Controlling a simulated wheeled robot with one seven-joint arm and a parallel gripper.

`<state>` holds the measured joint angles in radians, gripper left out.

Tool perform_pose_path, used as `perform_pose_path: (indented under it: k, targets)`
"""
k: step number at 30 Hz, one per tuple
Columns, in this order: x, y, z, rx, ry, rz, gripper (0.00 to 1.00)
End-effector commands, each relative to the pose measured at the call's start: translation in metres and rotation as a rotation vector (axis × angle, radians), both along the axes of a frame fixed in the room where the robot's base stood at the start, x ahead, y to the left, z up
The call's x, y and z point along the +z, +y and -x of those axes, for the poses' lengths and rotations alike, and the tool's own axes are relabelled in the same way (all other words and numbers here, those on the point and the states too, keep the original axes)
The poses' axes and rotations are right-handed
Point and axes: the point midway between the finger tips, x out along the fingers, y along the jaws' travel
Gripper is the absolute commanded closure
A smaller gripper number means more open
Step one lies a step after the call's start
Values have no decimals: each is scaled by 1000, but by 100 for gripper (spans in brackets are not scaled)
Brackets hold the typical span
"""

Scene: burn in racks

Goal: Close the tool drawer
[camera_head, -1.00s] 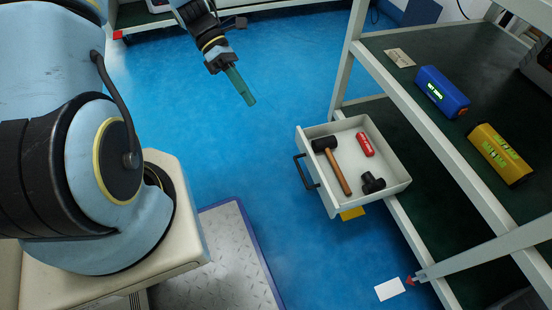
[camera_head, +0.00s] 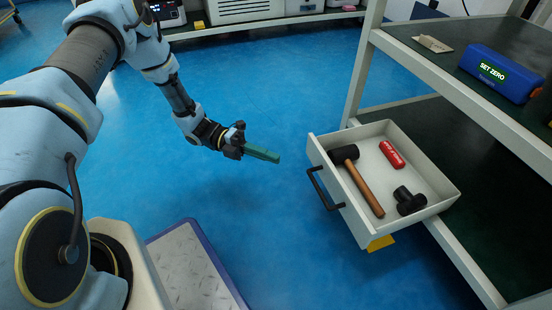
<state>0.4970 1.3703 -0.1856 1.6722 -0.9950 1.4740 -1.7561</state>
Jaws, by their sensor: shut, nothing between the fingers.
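The tool drawer (camera_head: 443,177) is a white open tray pulled out from under the rack's upper shelf. Its dark handle (camera_head: 322,187) is on the left front panel. Inside lie a wooden-handled mallet (camera_head: 365,188), a red object (camera_head: 391,154) and a black tool (camera_head: 408,201). My gripper (camera_head: 277,159), with long green fingers, is shut and empty. It is in the air left of the drawer, pointing right toward the front panel, with a gap between fingertips and handle.
The rack's upper shelf (camera_head: 428,63) holds a blue box labelled SET ZERO (camera_head: 500,73) and a small tag (camera_head: 432,43). A rack post (camera_head: 362,68) stands behind the drawer. A yellow piece (camera_head: 380,243) shows below the drawer. Blue floor (camera_head: 270,90) is open around my arm.

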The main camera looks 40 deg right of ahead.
Motion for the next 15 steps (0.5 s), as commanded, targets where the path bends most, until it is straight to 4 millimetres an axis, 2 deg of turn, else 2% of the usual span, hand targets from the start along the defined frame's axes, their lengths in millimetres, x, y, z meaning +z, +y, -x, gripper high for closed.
perform_pose_path:
  k: [12,15]
  targets:
    - [-4,-39,75,-4,-3,1,100]
    - [-4,-55,78,-3,-5,2,100]
